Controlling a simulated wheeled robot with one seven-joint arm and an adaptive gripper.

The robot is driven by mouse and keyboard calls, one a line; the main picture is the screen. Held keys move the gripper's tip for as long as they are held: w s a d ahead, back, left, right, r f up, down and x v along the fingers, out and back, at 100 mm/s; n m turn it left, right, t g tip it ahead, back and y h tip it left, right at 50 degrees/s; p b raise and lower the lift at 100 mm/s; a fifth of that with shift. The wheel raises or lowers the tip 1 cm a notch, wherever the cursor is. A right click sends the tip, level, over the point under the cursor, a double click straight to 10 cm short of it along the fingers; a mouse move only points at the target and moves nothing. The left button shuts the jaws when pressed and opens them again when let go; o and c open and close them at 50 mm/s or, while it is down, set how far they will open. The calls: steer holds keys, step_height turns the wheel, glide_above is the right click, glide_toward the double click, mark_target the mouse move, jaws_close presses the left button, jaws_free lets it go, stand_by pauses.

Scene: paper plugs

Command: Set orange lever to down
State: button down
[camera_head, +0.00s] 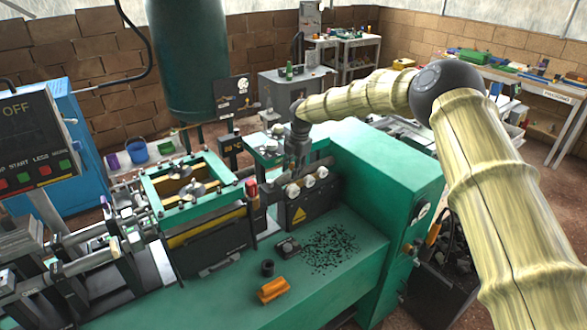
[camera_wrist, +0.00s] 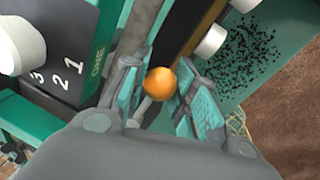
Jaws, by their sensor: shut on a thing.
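The orange lever's round knob (camera_wrist: 160,82) shows in the wrist view, between the two teal-padded fingers of my gripper (camera_wrist: 162,86). My gripper is shut on it. A short grey rod shows just below the knob. In the head view my gripper (camera_head: 297,152) is low over the green machine, behind the row of white knobs, and the orange lever cannot be made out there. Whether the lever stands up or down cannot be told.
White knobs (camera_head: 308,180) sit on a black panel close in front of my gripper. A green machine cabinet (camera_head: 390,190) stands right of it, and a green-framed unit (camera_head: 188,190) left. An orange block (camera_head: 272,290) and black bits (camera_head: 330,250) lie on the front green surface.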

steer(key=c, duration=1.1)
jaws_free()
steer(key=shift+w, duration=0.1)
step_height(320, 180, up, 12)
steer(key=s+d, duration=0.1)
steer(key=shift+s+d, duration=0.35)
steer(key=shift+f, duration=0.1)
